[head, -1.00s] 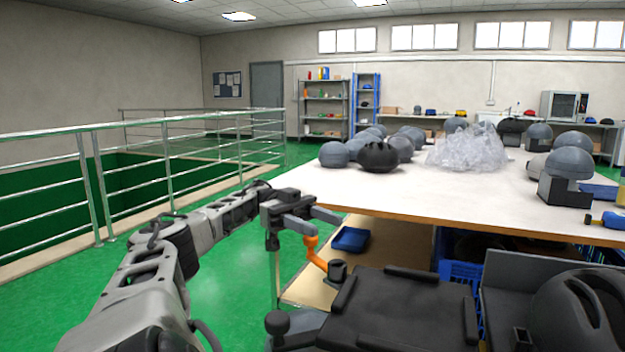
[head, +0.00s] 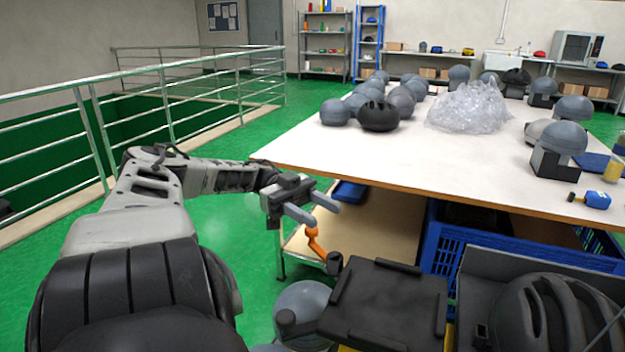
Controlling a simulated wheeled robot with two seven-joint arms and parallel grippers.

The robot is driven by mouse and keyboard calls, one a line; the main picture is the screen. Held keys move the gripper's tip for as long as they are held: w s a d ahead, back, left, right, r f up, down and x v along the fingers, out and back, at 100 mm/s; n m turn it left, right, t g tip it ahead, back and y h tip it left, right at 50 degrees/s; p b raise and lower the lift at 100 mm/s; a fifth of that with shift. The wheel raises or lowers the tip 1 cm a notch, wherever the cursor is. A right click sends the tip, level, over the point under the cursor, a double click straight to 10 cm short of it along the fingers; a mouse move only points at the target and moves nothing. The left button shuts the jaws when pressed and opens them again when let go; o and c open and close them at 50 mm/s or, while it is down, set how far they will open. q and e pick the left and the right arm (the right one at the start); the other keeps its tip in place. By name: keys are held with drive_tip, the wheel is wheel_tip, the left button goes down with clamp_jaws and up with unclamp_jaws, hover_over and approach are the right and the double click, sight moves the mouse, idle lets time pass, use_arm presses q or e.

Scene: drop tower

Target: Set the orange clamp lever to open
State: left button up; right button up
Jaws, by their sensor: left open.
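The orange clamp lever (head: 315,243) stands up at a tilt from a dark round pivot (head: 334,263) at the left edge of a black plate (head: 385,303). My left gripper (head: 318,208) is open, with its two grey fingers pointing right and toward me. In the picture it lies just above the lever's upper end. I cannot tell whether a finger touches the lever. My right gripper is not in view.
A white table (head: 420,170) with several grey helmets and a clear plastic heap (head: 470,108) stands behind. A blue crate (head: 480,255) sits under it. A black helmet (head: 555,320) is at the lower right. A metal railing (head: 170,100) runs along the left.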

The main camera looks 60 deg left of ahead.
use_arm(q)
drive_tip(key=s+d+r+p, duration=0.5)
drive_tip(key=d+p, duration=0.3)
drive_tip(key=shift+s, duration=0.15)
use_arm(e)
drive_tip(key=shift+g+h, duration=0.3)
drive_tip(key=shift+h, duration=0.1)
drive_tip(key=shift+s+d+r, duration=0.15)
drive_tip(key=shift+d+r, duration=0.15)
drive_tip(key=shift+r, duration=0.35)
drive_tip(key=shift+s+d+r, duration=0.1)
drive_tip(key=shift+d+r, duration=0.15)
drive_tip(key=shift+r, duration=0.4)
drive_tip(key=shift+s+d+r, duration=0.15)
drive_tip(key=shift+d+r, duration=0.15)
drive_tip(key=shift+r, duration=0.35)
use_arm(q)
drive_tip(key=shift+d, duration=0.1)
